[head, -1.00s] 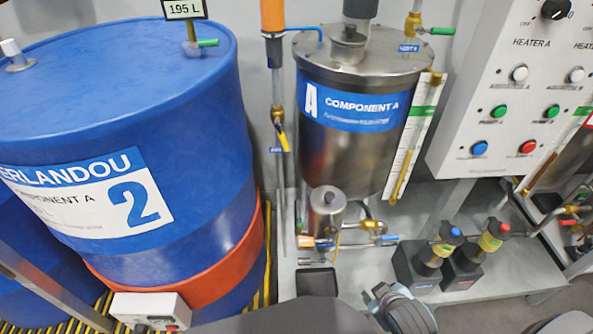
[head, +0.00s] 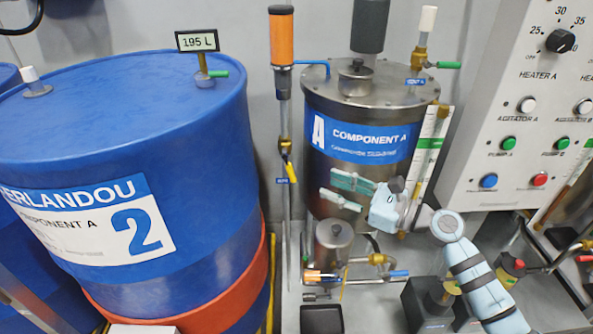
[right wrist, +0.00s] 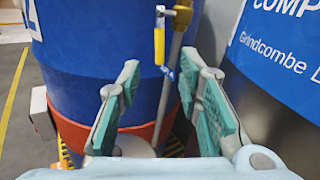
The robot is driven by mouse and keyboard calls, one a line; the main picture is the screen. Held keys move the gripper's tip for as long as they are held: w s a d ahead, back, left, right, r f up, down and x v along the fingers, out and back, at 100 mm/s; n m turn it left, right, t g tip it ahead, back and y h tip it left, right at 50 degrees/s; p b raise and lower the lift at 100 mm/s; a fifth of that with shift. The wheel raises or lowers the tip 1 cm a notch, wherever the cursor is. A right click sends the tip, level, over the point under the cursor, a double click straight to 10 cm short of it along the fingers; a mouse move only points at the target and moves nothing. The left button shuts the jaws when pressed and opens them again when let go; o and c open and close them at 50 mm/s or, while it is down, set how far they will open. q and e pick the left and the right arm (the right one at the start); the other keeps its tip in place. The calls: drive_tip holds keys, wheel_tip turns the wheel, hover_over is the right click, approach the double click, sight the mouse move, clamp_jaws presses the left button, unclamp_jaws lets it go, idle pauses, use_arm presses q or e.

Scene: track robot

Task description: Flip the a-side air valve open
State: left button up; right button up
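The air valve (head: 287,147) is a brass body on the thin vertical pipe between the blue drum and the component A tank. Its yellow lever (head: 291,172) points down, slightly tilted; it also shows in the right wrist view as a yellow lever (right wrist: 159,46) hanging beside the pipe. A small blue label, too small to read, sits next to it. My right gripper (head: 336,189) is open and empty, in front of the tank, right of the lever and apart from it. In the right wrist view its teal finger pads (right wrist: 160,85) stand either side below the lever. My left gripper is out of view.
The large blue drum (head: 190,115) stands left of the pipe. The steel component A tank (head: 322,110) is right of it, with a small metal canister (head: 334,237) below. A heater control panel (head: 520,110) is at the right.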

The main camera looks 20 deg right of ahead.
sight(289, 169)
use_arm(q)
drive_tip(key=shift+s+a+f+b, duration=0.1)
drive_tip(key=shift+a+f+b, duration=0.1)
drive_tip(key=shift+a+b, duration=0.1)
use_arm(e)
drive_tip(key=x, duration=1)
drive_tip(key=shift+a, duration=0.2)
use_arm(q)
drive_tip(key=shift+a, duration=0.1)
use_arm(e)
drive_tip(key=shift+w, duration=0.15)
drive_tip(key=shift+c, duration=0.3)
clamp_jaws()
